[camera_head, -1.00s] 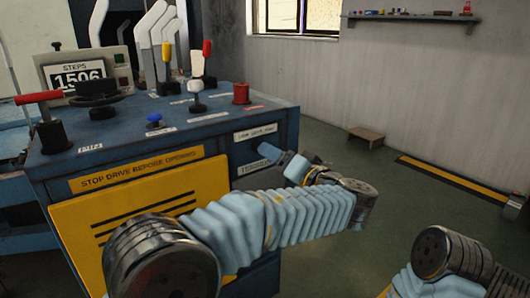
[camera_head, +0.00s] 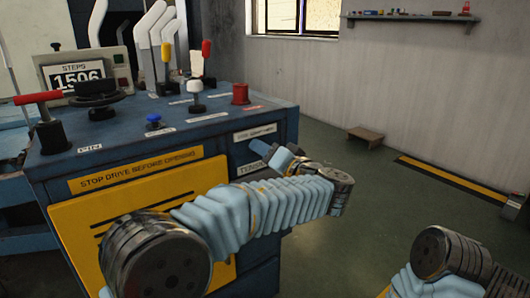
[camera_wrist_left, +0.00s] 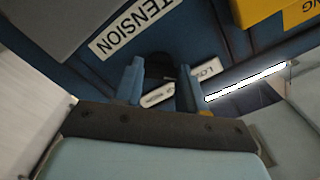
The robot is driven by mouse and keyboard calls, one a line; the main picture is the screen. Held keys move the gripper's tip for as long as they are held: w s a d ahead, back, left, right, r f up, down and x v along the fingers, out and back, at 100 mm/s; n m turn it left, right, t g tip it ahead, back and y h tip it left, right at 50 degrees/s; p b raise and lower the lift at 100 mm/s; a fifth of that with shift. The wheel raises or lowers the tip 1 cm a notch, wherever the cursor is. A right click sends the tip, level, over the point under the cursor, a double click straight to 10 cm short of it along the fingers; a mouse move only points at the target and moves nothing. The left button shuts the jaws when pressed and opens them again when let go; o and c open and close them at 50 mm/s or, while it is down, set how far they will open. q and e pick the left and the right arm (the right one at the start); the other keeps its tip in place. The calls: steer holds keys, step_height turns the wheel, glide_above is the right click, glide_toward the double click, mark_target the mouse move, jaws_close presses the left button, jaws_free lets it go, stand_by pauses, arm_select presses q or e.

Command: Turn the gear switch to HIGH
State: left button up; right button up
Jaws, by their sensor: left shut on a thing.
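The gear switch is a dark knob (camera_wrist_left: 160,66) on the blue machine's panel, seen between my fingers in the left wrist view. A white label reading LOW (camera_wrist_left: 207,72) is beside it, and another small white label (camera_wrist_left: 157,96) lies partly between the fingers. My left gripper (camera_wrist_left: 158,88) has its blue fingers on either side of the knob, shut on it. In the head view my left gripper (camera_head: 264,149) is at the right part of the machine's front face, just under a white label (camera_head: 254,132). The knob is hidden there. My right gripper is out of view.
The blue machine's top (camera_head: 128,121) carries several levers, a blue button (camera_head: 153,121) and a red knob (camera_head: 241,93). A yellow panel (camera_head: 150,190) is on its front. A TENSION label (camera_wrist_left: 132,28) is near the gripper.

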arm_select(q)
steer(key=shift+m, duration=0.3)
steer(key=shift+m+p, duration=6.3)
steer(key=shift+m, duration=2.4)
steer(key=shift+f, duration=0.1)
steer(key=o, duration=1.1)
steer(key=shift+c, duration=0.2)
steer(key=v, duration=1.4)
steer(key=shift+b, duration=0.35)
